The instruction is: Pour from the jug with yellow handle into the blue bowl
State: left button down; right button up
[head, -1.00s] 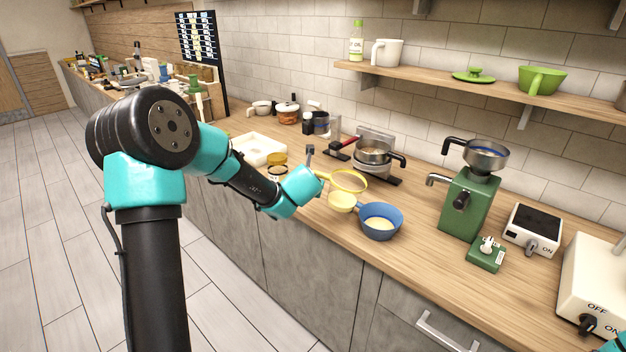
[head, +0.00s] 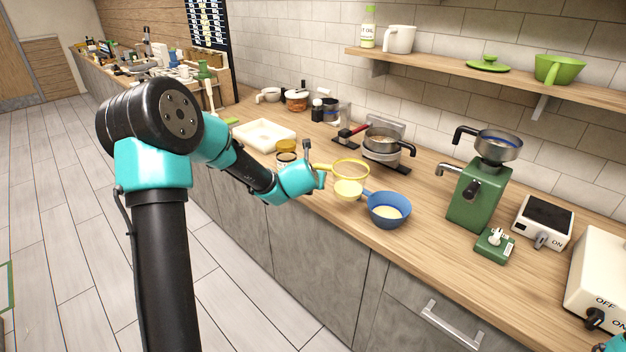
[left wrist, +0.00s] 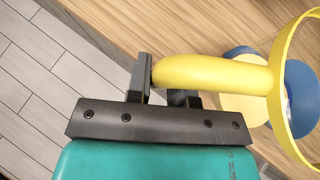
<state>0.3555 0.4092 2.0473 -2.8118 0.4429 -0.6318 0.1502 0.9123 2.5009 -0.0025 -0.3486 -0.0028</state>
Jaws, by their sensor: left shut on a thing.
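The jug with yellow handle has a yellow rim (head: 350,169) and a see-through body with pale yellow contents (head: 348,191). It looks about upright beside the blue bowl (head: 388,221). My left gripper (head: 318,178) is shut on the jug's handle. In the left wrist view my left gripper (left wrist: 168,98) has its fingers around the yellow handle (left wrist: 222,73), with the jug's rim at the right edge. The blue bowl stands on the worktop, with pale yellow contents in it. It shows partly behind the jug in the left wrist view (left wrist: 302,88).
Behind the jug are a pan (head: 383,137) on a stand and a white tray (head: 263,148). A green grinder (head: 478,192) stands right of the bowl.

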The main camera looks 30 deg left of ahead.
pick_arm(q)
jog(key=shift+r, duration=2.5)
